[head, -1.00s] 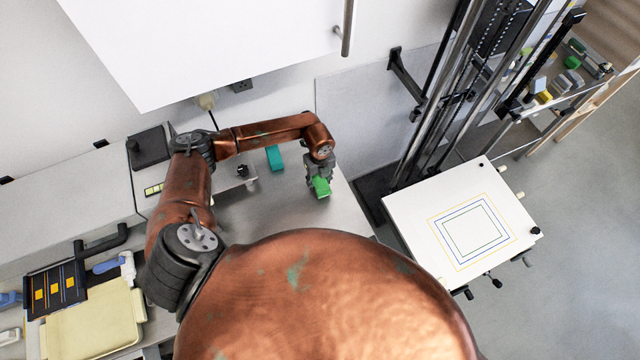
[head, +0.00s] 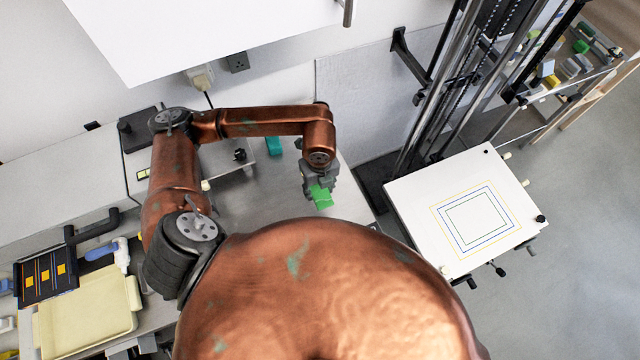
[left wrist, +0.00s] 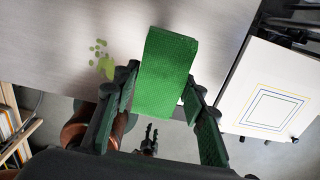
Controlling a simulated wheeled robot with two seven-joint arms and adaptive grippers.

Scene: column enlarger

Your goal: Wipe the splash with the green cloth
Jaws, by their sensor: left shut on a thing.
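My left gripper (head: 319,186) is shut on the green cloth (head: 322,199) above the grey bench top near its right end. In the left wrist view the cloth (left wrist: 166,75) is a flat, textured green block between the two dark fingers. The splash (left wrist: 103,62) is a yellow-green patch with small drops on the bench, left of the cloth and close to the bench's edge in that view. I cannot make out the splash in the head view. A small dark pronged shape low in the left wrist view may be my right gripper (left wrist: 150,139).
The enlarger's white baseboard (head: 420,207) with coloured frame lines stands right of the bench, beside the metal columns (head: 440,100). A teal block (head: 274,146) lies behind my left arm. A cream tray (head: 88,318) and a dark panel (head: 45,279) lie at the left.

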